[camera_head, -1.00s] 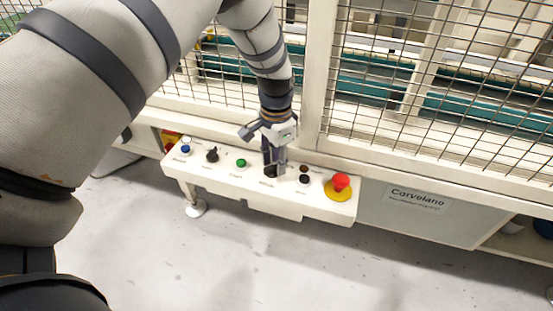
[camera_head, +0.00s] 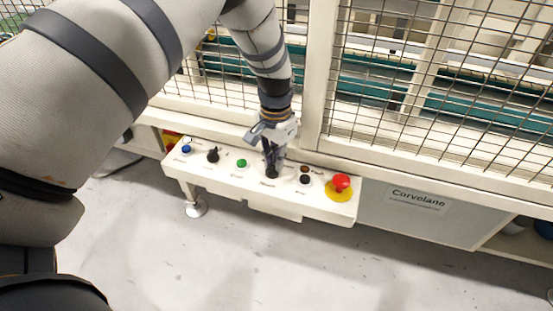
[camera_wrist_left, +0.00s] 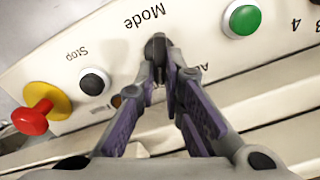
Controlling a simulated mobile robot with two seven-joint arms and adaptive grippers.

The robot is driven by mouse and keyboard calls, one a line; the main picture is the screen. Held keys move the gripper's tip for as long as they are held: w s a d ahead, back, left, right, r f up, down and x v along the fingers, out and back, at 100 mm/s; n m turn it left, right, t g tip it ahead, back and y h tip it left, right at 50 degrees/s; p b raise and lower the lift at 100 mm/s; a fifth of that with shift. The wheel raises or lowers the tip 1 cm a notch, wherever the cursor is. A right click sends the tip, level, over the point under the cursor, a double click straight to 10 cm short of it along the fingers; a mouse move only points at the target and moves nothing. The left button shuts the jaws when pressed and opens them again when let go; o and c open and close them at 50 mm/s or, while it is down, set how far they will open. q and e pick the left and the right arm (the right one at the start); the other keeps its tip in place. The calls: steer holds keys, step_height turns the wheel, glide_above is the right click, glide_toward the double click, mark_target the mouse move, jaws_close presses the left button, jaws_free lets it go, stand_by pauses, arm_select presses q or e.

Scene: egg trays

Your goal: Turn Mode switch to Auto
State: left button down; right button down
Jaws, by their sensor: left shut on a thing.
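The Mode switch (camera_head: 271,174) is a black rotary knob on the cream control panel (camera_head: 285,207), between the green button and a black button. In the left wrist view the knob (camera_wrist_left: 154,46) stands beside the upside-down label "Mode". My left gripper (camera_head: 271,163) comes down on it from above. In the wrist view its fingertips (camera_wrist_left: 162,66) are closed around the knob. The fingers partly cover a label starting with "A" on the right. The knob's pointer direction is mostly hidden. My right gripper is in neither view.
A green button (camera_head: 241,163), a black selector (camera_head: 212,156) and a blue button (camera_head: 186,150) are on the left of the panel. A black Stop button (camera_head: 305,179) and a red emergency button (camera_head: 341,182) are on the right. A wire mesh fence (camera_head: 440,80) stands behind.

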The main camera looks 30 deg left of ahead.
arm_select(q)
steer(key=n, duration=0.6)
steer(key=shift+a, duration=0.35)
steer(key=n, duration=0.6)
steer(key=shift+s+a+n, duration=0.25)
steer(key=shift+n, duration=0.05)
steer(key=c, duration=1.7)
jaws_free()
step_height(320, 180, up, 12)
